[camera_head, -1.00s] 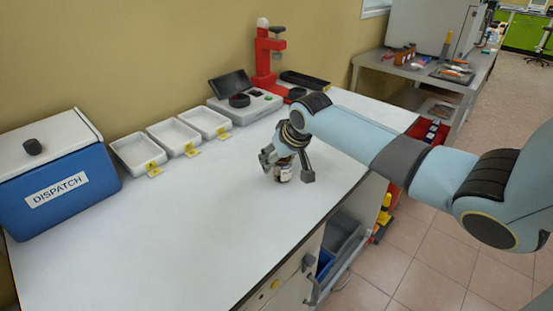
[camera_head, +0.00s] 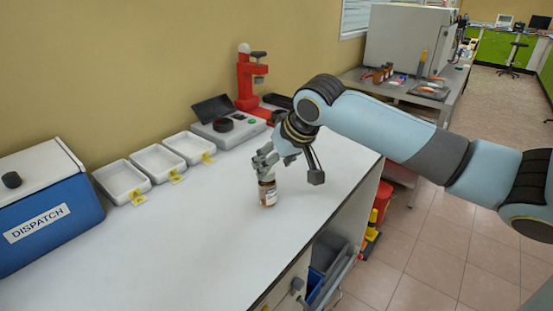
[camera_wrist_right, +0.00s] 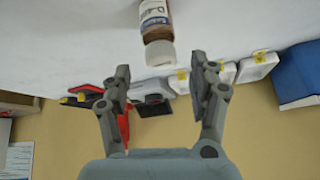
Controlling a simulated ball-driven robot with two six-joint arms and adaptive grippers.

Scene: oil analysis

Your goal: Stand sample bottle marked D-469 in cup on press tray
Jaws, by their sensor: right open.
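A small brown sample bottle (camera_head: 267,192) with a pale cap and white label stands upright on the white bench. In the right wrist view the bottle (camera_wrist_right: 156,20) shows a label starting "D-4"; the rest is unclear. My right gripper (camera_head: 290,168) is open and tilted over the bottle, one finger close to its cap, the other out to the right. In the right wrist view the cap lies just beyond and between the open fingertips (camera_wrist_right: 160,68). The red press (camera_head: 246,88) stands at the back of the bench; my arm partly hides its base, and I cannot make out a cup there. My left gripper is out of view.
A grey instrument (camera_head: 213,138) with a black ring sits before the press. Three white trays (camera_head: 121,181) with yellow tags line the wall. A blue DISPATCH box (camera_head: 45,222) stands at the left. The bench's front middle is clear.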

